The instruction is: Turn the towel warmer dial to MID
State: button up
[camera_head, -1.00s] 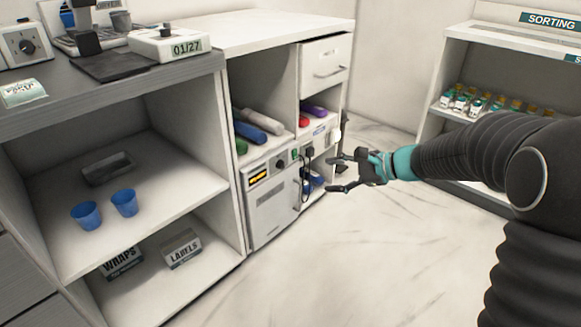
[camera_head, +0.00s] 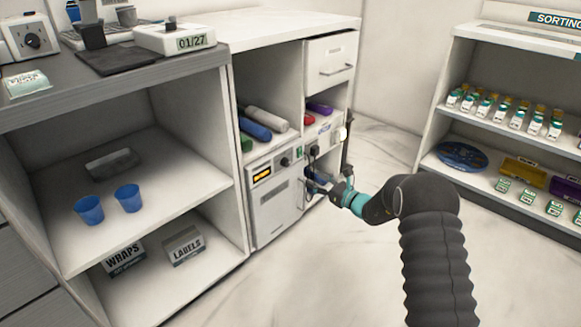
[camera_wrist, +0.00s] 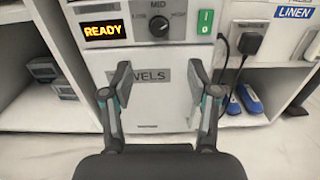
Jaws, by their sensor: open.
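The towel warmer (camera_head: 272,205) is a white box low in the cabinet; in the wrist view its front (camera_wrist: 150,110) fills the middle, partly behind my fingers. The dial is small in the head view (camera_head: 285,162). An amber READY display (camera_wrist: 103,30) is left of it and a green switch (camera_wrist: 205,21) right. My gripper (camera_wrist: 159,82) is open and empty, fingers spread before the TOWELS label, below the dial and apart from it.
A black plug with a cord (camera_wrist: 248,44) hangs right of the warmer, above blue-and-white items (camera_wrist: 249,98). Rolled towels (camera_head: 265,120) lie above the warmer. Another dial box (camera_head: 31,41) stands on the counter. A shelf with bottles (camera_head: 505,110) is at right; floor between is clear.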

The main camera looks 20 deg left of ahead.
aim_at(288, 164)
jog(key=x, duration=1.2)
jog(key=shift+a, duration=0.25)
grip_shut()
